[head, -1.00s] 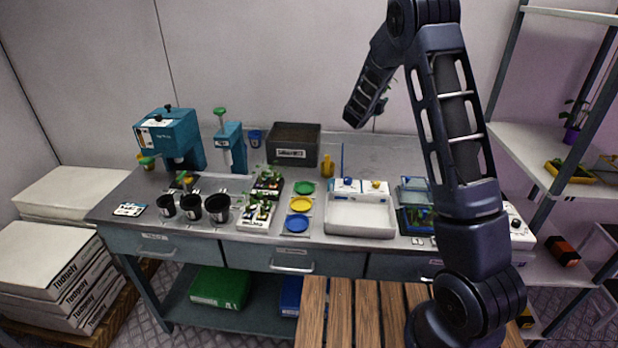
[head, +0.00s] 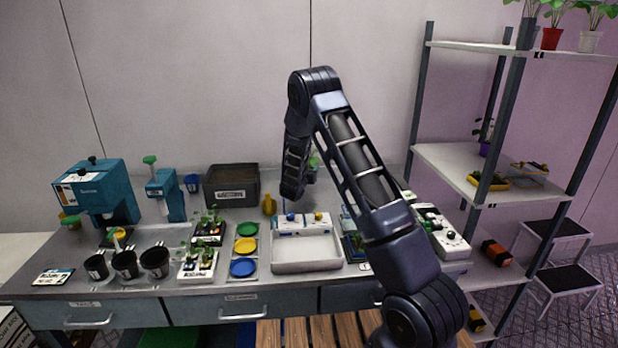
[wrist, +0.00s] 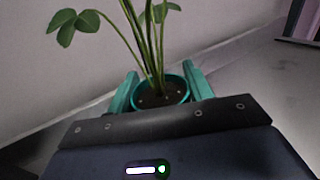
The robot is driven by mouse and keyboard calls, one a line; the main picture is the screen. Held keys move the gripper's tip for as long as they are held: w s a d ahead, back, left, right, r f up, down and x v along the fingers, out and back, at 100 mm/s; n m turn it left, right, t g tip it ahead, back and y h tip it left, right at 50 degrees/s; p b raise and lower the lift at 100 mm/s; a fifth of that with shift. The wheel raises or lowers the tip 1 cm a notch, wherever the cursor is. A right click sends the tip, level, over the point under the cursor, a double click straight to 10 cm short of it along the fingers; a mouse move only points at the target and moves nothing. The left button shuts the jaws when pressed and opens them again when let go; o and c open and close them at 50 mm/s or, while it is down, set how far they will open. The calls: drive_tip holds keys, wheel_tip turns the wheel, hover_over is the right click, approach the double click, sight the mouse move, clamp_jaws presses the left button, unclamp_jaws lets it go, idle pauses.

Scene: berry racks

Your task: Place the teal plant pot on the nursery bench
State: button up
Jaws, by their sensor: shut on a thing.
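The teal plant pot (wrist: 172,98) holds dark soil and a plant with green leaves (wrist: 74,26). My gripper (wrist: 163,90) is shut on this pot, with a finger on each side of it. The pot looks roughly upright in the wrist view. In the head view my arm hides the pot and the gripper; only some leaves (head: 314,160) show beside the arm, over the back of the bench. The nursery bench (head: 200,309) is a long grey metal table against the wall. I cannot tell whether the pot touches its top.
The bench carries black pots (head: 124,264), seedling trays (head: 198,262), coloured dishes (head: 243,267), a white tray (head: 306,266), a dark soil bin (head: 232,187) and teal machines (head: 97,191). A shelf rack (head: 510,130) stands at right. Bare bench top shows behind the white tray.

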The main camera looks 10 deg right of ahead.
drive_tip(key=shift+f, duration=1.85)
drive_tip(key=shift+f, duration=0.1)
drive_tip(key=o, duration=1)
